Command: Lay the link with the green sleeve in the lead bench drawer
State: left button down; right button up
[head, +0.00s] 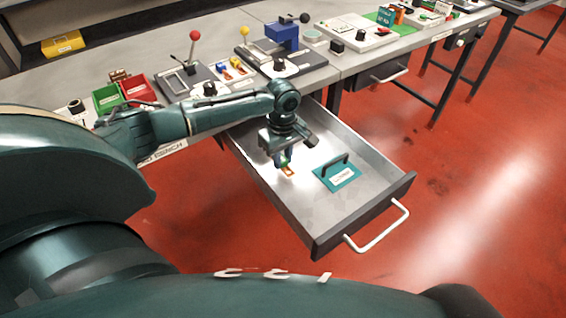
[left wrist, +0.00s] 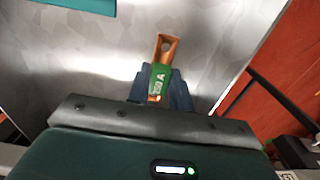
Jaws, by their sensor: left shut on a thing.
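The link with the green sleeve (left wrist: 160,83) is a flat copper strip with a hole at its end and a green band marked with a rating. My left gripper (head: 284,160) is shut on it, inside the open lead bench drawer (head: 324,217). The link's copper end (head: 288,171) shows below the fingers in the head view. It is low over the drawer's grey metal floor; I cannot tell whether it touches. In the left wrist view the blue-grey fingers (left wrist: 165,92) grip the sleeve. My right gripper is not in view.
A teal plate with a dark handle (head: 337,174) lies in the drawer, right of the link. The drawer floor in front is bare. Benchtop above holds green and red bins (head: 136,89), a red-knobbed lever (head: 194,36) and a blue press (head: 281,37).

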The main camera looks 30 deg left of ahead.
aim_at(283, 159)
pick_arm(q)
jog(key=shift+f, duration=1.25)
jog(key=shift+f, duration=0.1)
jog(key=c, duration=1.3)
grip_release()
jog(key=shift+o, duration=0.2)
notch_tip(283, 159, up, 12)
jog(key=shift+p, duration=0.3)
